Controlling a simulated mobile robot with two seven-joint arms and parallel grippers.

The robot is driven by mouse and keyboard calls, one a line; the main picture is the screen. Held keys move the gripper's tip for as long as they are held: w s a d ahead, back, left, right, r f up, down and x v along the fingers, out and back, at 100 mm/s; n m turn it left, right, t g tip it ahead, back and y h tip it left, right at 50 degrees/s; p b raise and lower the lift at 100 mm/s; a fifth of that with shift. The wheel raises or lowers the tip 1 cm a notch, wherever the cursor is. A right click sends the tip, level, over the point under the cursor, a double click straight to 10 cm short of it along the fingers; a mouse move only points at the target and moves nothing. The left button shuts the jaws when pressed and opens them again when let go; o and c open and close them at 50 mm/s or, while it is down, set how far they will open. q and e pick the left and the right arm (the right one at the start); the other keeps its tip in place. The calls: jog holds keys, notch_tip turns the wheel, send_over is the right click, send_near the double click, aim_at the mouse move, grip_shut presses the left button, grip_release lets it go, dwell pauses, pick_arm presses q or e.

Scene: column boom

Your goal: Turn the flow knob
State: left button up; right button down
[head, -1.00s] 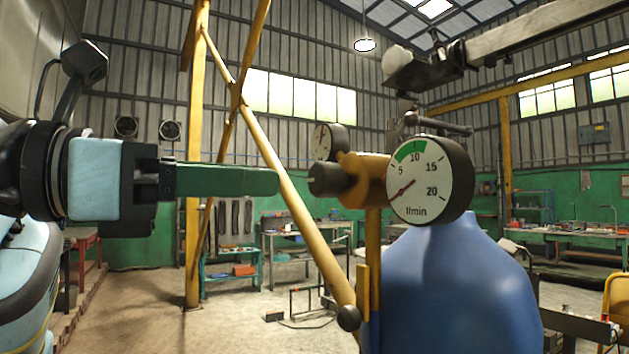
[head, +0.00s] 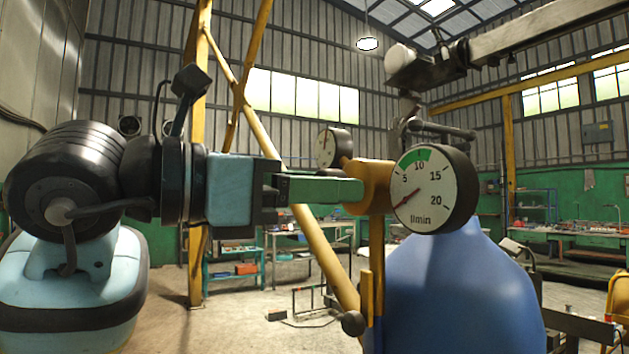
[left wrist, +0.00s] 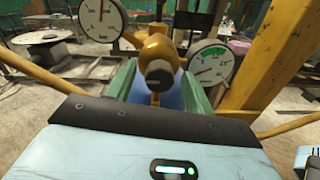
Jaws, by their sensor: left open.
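The flow knob is a dark round knob (left wrist: 158,76) on the front of a brass-yellow regulator body (head: 372,190). In the left wrist view it sits between the green fingers of my left gripper (head: 355,190), one on each side. The fingers are open around the knob, and I cannot tell whether they touch it. In the head view the fingers hide the knob. The flow gauge (head: 424,190), marked l/min with a green arc, has its red needle at the low end. My right gripper is not in view.
A second gauge (head: 330,148) sits behind the regulator. A blue cylinder (head: 450,285) stands below. A yellow diagonal brace (head: 320,255) runs behind my gripper. A grey beam (head: 540,30) reaches in overhead at right. Workbenches stand far back.

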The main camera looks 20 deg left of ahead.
pick_arm(q)
jog(key=shift+c, duration=0.4)
jog(key=c, duration=0.9)
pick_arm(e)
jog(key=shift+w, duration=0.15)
pick_arm(q)
jog(key=shift+m, duration=0.3)
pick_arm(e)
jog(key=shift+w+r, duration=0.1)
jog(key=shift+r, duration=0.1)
pick_arm(q)
jog(key=shift+m+y+p, duration=0.3)
jog(key=shift+m+p, duration=1.85)
jog(key=shift+m, duration=4.95)
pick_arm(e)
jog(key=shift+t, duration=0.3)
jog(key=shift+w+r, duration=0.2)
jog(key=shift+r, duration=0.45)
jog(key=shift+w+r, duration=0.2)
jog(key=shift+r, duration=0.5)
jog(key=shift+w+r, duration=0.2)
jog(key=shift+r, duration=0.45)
